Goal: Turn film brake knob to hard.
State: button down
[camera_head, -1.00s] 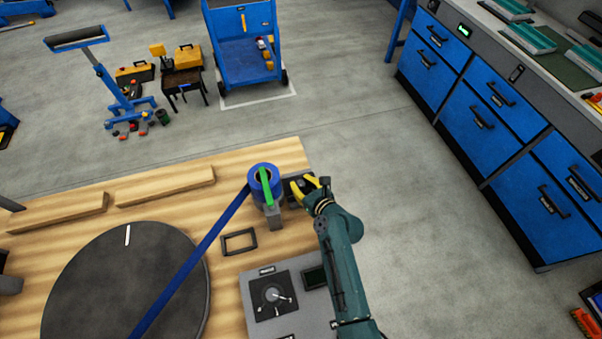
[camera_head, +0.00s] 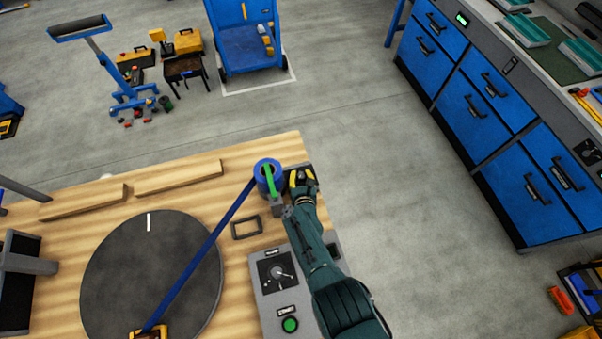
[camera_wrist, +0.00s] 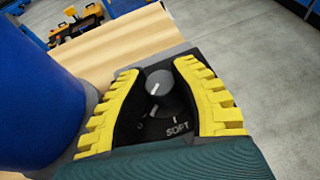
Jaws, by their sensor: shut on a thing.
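The film brake knob (camera_wrist: 158,82) is a small grey round knob with a white mark, on a dark panel (camera_wrist: 215,63) at the table's corner. In the wrist view its white mark points toward the lower left of the picture. A label reading SOFT (camera_wrist: 178,128) shows below and right of the knob; no other label is readable. My gripper (camera_wrist: 157,72), with yellow ribbed fingers, is shut on the knob, one finger on each side. In the head view my gripper (camera_head: 298,178) is at the panel, beside the blue film roll (camera_head: 262,181), and hides the knob.
The film roll stands close left of my fingers in the wrist view (camera_wrist: 35,95). A blue film strip (camera_head: 208,246) runs to the dark turntable (camera_head: 120,275). A control box with a dial (camera_head: 278,272) and green button (camera_head: 290,325) lies beside my arm. Open floor lies right.

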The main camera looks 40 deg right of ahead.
jog(key=shift+f+m+g+h, duration=0.15)
jog(key=shift+m+g+h, duration=0.15)
jog(key=shift+m+g, duration=0.1)
jog(key=c, duration=0.8)
grip_release()
jog(key=v, duration=1.1)
jog(key=shift+s+a, duration=0.2)
jog(key=shift+s, duration=0.05)
jog(key=shift+s+a+r, duration=0.1)
jog(key=shift+a+r, duration=0.05)
jog(key=shift+r, duration=0.1)
